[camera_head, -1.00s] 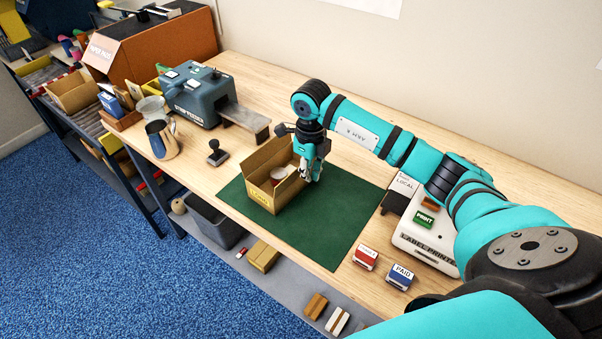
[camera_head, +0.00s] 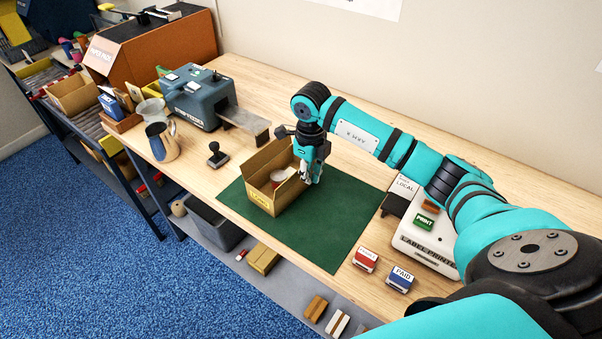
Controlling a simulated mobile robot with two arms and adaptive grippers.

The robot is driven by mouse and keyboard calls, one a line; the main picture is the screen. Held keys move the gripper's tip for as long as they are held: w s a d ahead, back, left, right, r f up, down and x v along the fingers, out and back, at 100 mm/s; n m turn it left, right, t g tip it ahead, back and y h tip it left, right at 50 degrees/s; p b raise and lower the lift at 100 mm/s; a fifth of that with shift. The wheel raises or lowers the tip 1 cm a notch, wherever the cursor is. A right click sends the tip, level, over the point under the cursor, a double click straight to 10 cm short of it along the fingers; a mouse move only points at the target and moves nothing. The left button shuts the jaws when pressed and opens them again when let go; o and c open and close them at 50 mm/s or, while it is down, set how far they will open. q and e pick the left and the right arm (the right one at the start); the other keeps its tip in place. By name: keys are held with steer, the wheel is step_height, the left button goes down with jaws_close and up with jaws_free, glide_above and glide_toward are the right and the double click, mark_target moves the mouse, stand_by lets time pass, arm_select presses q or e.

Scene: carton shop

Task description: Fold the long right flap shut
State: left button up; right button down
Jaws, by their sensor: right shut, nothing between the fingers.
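An open cardboard carton (camera_head: 263,194) stands on the green mat (camera_head: 324,237). A yellow label is on its near end, and something whitish and round shows inside. Its long back-left side stands up. The right flap is partly hidden by my right gripper, so its exact angle is hard to tell. My right gripper (camera_head: 307,181) points down at the carton's right edge, its fingers shut and empty. I cannot tell if it touches the flap. My left gripper is not in view.
A tape feeder (camera_head: 196,98) and a hand stamp (camera_head: 217,155) stand left of the mat. A label printer (camera_head: 424,236) and red (camera_head: 365,260) and blue (camera_head: 400,279) stamps stand to the right. The mat's front right is clear.

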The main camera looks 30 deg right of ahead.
steer(key=shift+w, duration=0.15)
steer(key=shift+w+a+b, duration=0.2)
steer(key=shift+w+b, duration=0.1)
steer(key=shift+w, duration=0.2)
steer(key=shift+w+a+b, duration=0.2)
steer(key=shift+w+b, duration=0.05)
steer(key=shift+w, duration=0.25)
steer(key=shift+w+a+b, duration=0.2)
steer(key=shift+w+b, duration=0.15)
steer(key=shift+w, duration=0.2)
steer(key=shift+w+a+b, duration=0.15)
steer(key=shift+w+b, duration=0.15)
steer(key=shift+w, duration=0.25)
steer(key=shift+w+a+f+b, duration=0.2)
steer(key=shift+w+f+b, duration=0.25)
steer(key=shift+w+b, duration=0.2)
step_height(320, 180, up, 7)
steer(key=p, duration=0.4)
steer(key=shift+p, duration=0.3)
